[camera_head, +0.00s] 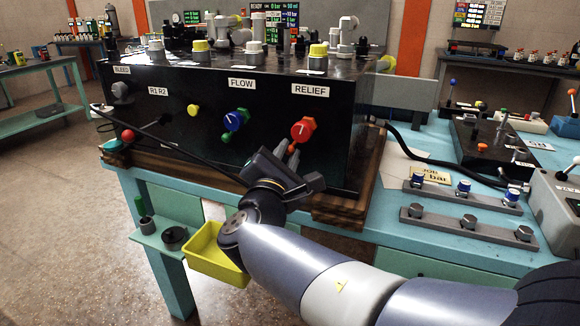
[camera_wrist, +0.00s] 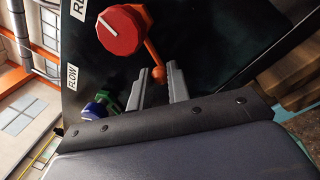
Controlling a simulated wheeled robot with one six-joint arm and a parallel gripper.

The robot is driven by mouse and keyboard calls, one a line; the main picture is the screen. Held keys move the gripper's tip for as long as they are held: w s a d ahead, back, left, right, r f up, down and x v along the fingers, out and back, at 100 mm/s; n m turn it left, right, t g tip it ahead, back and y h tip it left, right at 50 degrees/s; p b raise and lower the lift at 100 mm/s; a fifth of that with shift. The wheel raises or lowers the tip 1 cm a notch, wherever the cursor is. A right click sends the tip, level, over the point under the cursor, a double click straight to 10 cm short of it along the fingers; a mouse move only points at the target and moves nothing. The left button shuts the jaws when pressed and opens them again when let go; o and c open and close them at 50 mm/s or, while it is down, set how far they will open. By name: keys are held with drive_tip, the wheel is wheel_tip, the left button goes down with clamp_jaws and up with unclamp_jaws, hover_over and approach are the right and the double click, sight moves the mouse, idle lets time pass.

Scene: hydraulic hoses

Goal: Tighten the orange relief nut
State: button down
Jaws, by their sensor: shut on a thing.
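The orange relief nut (camera_wrist: 158,73) sits below the red RELIEF knob (camera_wrist: 121,32) in the wrist view, at the end of an orange piece that runs behind the knob. My gripper (camera_wrist: 158,75) has one fingertip on each side of the nut and is shut on it. In the head view, my gripper (camera_head: 289,151) reaches up to the black panel (camera_head: 262,100) just under the red knob (camera_head: 303,130). The nut is mostly hidden there by the fingers. The white mark on the knob shows in both views.
The blue FLOW knob (camera_head: 233,121) with a green piece (camera_head: 226,139) below it is left of my gripper. A yellow knob (camera_head: 194,110) is farther left. A black hose (camera_head: 180,154) crosses the panel's lower front.

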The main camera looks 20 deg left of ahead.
idle(0.5)
drive_tip(key=c, duration=1.3)
unclamp_jaws()
drive_tip(key=shift+c, duration=0.2)
drive_tip(key=s+f, duration=0.1)
drive_tip(key=s, duration=0.9)
drive_tip(key=shift+s+d+f, duration=0.2)
drive_tip(key=shift+s+d, duration=0.05)
drive_tip(key=shift+s, duration=0.1)
drive_tip(key=w, duration=0.3)
drive_tip(key=w+r, duration=0.1)
drive_tip(key=w, duration=0.7)
drive_tip(key=shift+a+r, duration=0.25)
drive_tip(key=shift+a, duration=0.05)
drive_tip(key=shift+s, duration=0.15)
drive_tip(key=shift+f, duration=0.1)
